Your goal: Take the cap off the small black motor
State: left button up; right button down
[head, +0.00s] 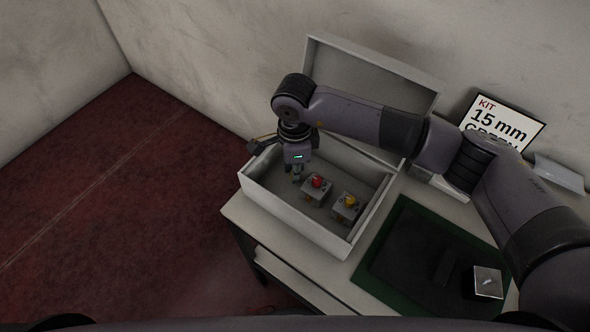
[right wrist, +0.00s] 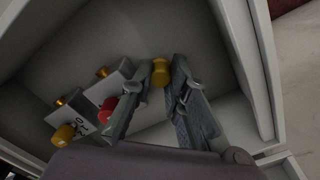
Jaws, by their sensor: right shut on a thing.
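My right gripper (head: 297,175) points down into the left end of an open grey box (head: 290,207). In the right wrist view its fingers (right wrist: 160,76) are closed on a small yellow cap (right wrist: 159,72). Inside the box are a grey block with a red cap (head: 317,182) and another with a yellow cap (head: 349,201). The red cap (right wrist: 107,104) and the other yellow cap (right wrist: 63,135) also show in the right wrist view. I cannot clearly make out a small black motor. My left gripper is out of view.
The box's lid (head: 372,80) stands open behind it. A green-edged dark mat (head: 372,268) lies to the right, with a shiny-topped block (head: 487,283). A sign (head: 500,122) reads "KIT 15 mm GREEN". The table's left edge is close to the box.

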jog(key=shift+f, duration=0.95)
jog(key=shift+f, duration=0.1)
jog(key=shift+f, duration=0.15)
jog(key=c, duration=1.8)
grip_release()
